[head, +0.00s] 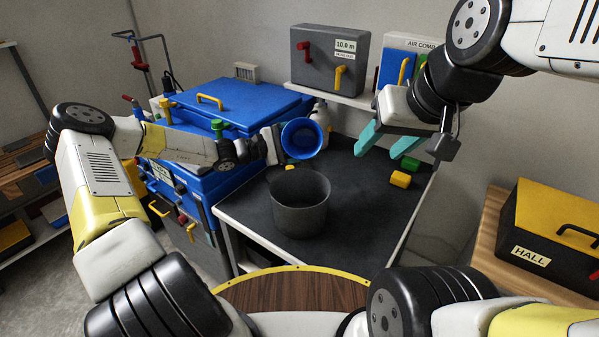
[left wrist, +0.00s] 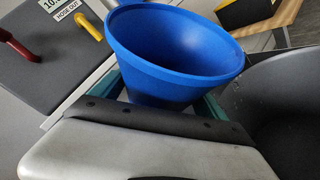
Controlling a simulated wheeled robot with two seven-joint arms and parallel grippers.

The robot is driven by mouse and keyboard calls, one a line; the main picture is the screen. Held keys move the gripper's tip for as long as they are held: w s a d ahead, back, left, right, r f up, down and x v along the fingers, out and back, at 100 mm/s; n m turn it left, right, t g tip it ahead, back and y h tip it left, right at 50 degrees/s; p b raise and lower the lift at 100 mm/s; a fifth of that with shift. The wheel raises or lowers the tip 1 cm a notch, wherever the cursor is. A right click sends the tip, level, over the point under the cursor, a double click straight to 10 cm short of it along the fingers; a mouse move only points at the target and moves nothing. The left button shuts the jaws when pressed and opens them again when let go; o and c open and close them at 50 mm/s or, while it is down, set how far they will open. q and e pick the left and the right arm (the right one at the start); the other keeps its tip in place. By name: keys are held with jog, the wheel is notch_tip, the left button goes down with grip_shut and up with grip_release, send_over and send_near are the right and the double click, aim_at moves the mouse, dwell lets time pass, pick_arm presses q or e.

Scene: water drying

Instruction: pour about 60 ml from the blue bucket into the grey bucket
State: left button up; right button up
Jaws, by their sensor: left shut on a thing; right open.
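The blue bucket (head: 302,139) hangs in the air above and behind the grey bucket, tipped so that its open mouth faces the head camera. My left gripper (head: 273,145) is shut on it from the left. In the left wrist view the blue bucket (left wrist: 165,75) sits between the teal fingers, with the grey bucket (left wrist: 270,82) at the right edge. The grey bucket (head: 299,215) stands upright on the dark bench top. No water stream shows, and I cannot tell the level in either bucket. My right gripper (head: 388,144) is open and empty, above the bench's right side.
The dark bench top (head: 365,205) is mostly clear on the right. A yellow block (head: 400,179) and a green block (head: 410,163) lie there. A white bottle (head: 321,115) stands behind the blue bucket. A blue chest (head: 225,105) is at left, a grey box (head: 328,62) on the back shelf.

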pick_arm(q)
jog(key=shift+s+r+m+h, duration=0.2)
jog(key=shift+r+m+h, duration=0.1)
jog(key=shift+r+m, duration=0.3)
dwell(1.2)
jog(key=shift+w+f+n+y, duration=0.1)
jog(key=shift+f+n+y, duration=0.3)
jog(key=shift+f+n, duration=0.35)
jog(key=shift+r+n+g+y, duration=0.1)
jog(key=shift+n+g+y, duration=0.2)
jog(key=shift+n, duration=0.45)
jog(key=shift+d+f+n+g, duration=0.1)
jog(key=shift+f+n+g, duration=0.2)
jog(key=shift+f+n, duration=0.3)
jog(key=shift+w+f+n+y, duration=0.1)
jog(key=shift+w+n+y, duration=0.2)
jog(key=shift+w+y, duration=0.1)
dwell(0.4)
